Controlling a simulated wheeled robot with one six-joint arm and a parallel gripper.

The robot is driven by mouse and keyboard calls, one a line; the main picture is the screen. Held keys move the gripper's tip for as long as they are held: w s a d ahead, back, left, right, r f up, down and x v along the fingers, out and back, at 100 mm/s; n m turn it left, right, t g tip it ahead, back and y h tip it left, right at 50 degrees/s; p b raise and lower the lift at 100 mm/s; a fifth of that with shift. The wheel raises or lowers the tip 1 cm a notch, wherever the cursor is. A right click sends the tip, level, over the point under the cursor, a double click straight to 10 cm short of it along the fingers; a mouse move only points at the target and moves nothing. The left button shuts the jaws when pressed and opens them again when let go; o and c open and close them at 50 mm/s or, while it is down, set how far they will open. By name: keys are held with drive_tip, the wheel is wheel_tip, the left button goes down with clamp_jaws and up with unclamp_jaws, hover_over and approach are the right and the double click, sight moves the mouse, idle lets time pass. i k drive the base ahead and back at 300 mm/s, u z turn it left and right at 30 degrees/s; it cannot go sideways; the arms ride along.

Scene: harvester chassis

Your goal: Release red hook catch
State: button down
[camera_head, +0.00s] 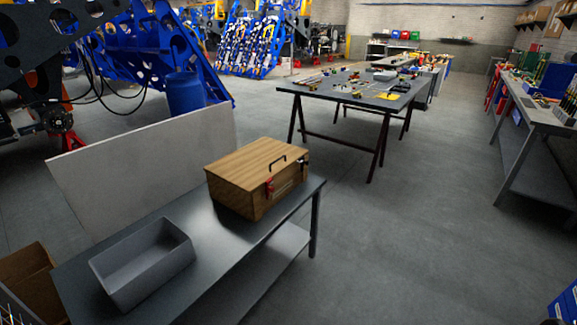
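A wooden box (237,192) with a closed lid stands on the right end of a dark metal table (214,237). A black handle (278,161) sits on its lid. A small red catch (269,187) is on the front face of the box, near the lid's edge. It is too small to tell whether it is hooked or loose. Another small dark fitting with a reddish part (304,161) shows at the right end of the front. My gripper is not in view.
A grey open bin (148,273) stands on the table, left of the box. A pale panel (146,160) stands behind the table. A cardboard box (27,272) is at lower left. Open floor lies to the right, before a tool-covered table (350,100) and a side bench (540,112).

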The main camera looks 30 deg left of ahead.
sight(268, 189)
drive_tip(key=u, duration=0.35)
drive_tip(key=i, duration=1.4)
drive_tip(key=u, duration=1.75)
drive_tip(key=i, duration=1.1)
drive_tip(key=u, duration=1.1)
